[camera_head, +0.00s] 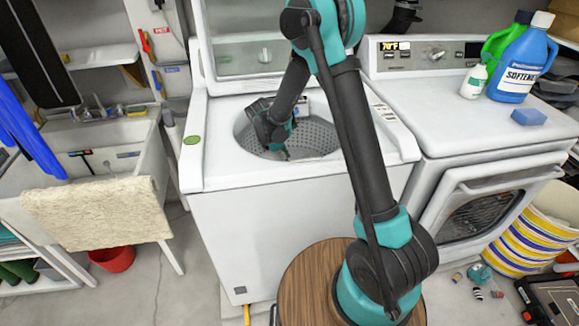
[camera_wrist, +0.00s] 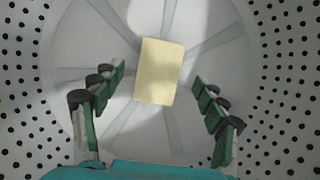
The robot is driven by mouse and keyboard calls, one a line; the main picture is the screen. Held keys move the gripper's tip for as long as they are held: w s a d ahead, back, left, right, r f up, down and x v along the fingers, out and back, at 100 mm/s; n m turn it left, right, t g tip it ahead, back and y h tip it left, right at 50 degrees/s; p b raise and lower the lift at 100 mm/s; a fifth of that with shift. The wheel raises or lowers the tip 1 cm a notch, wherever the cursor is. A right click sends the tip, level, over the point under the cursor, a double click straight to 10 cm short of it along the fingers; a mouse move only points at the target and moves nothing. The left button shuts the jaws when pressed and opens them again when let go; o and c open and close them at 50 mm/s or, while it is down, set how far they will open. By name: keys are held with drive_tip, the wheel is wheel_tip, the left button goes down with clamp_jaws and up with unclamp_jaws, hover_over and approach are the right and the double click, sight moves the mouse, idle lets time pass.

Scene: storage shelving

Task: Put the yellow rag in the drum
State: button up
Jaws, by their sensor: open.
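The yellow rag (camera_wrist: 158,70) shows in the wrist view as a small pale yellow rectangle inside the drum (camera_wrist: 282,60), in front of the drum's bottom. I cannot tell whether it rests on the bottom. My gripper (camera_wrist: 157,88) is open, with its green and black fingers on either side of the rag in the picture and clear gaps between. In the head view my gripper (camera_head: 280,148) reaches down into the perforated drum (camera_head: 318,137) of the top-loading washer (camera_head: 290,215). The rag is not seen in the head view.
The washer's raised lid (camera_head: 240,40) stands behind my arm. A dryer (camera_head: 440,115) on the right bears a blue softener bottle (camera_head: 520,60), a green bottle (camera_head: 497,45), a small white bottle (camera_head: 474,82) and a blue sponge (camera_head: 528,117). A sink (camera_head: 75,135) with a beige towel (camera_head: 100,212) is left.

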drive_tip(key=v, duration=1)
drive_tip(key=shift+r, duration=0.3)
drive_tip(key=shift+s, duration=0.15)
